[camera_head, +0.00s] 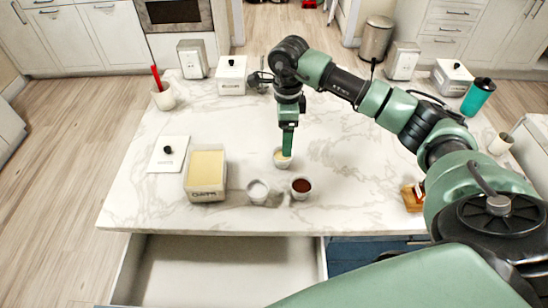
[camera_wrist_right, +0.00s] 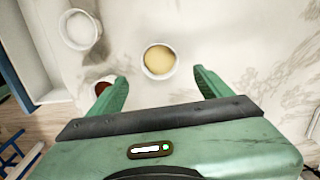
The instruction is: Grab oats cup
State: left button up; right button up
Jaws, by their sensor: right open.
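The oats cup (camera_head: 283,162) is a small white cup with pale tan contents. It stands upright on the marble countertop, and in the right wrist view (camera_wrist_right: 159,61) it lies just beyond and between the fingertips. My right gripper (camera_head: 287,153) points down at the cup and partly covers it in the head view. In the wrist view the right gripper (camera_wrist_right: 161,82) is open, with one finger to each side and nothing between them. Whether the fingertips reach down to the cup's height I cannot tell. My left gripper is not in view.
A cup with white contents (camera_head: 257,191) and a cup with dark brown contents (camera_head: 301,187) stand nearer me. An open-topped tan-filled container (camera_head: 206,172) and its lid (camera_head: 168,154) are to the left. A drawer (camera_head: 228,268) stands open below. The counter's middle is mostly clear.

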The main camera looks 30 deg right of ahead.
aim_at(282, 159)
jog(key=f, duration=0.1)
jog(key=w+f, duration=0.1)
jog(key=f, duration=0.1)
jog(key=shift+a+p, duration=0.2)
jog(key=shift+p, duration=0.1)
jog(key=shift+s+f, duration=0.2)
jog(key=shift+f, duration=0.1)
notch_tip(282, 159, down, 4)
jog(key=shift+s+a+f+p, duration=0.1)
jog(key=shift+s+f+p, duration=0.1)
jog(key=shift+p, duration=0.75)
jog(key=shift+w+f, duration=0.1)
jog(key=shift+f, duration=0.15)
jog(key=c, duration=1.5)
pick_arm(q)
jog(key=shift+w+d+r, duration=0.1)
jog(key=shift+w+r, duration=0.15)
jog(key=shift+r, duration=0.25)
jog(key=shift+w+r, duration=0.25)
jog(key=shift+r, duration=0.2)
pick_arm(e)
jog(key=shift+r, duration=0.15)
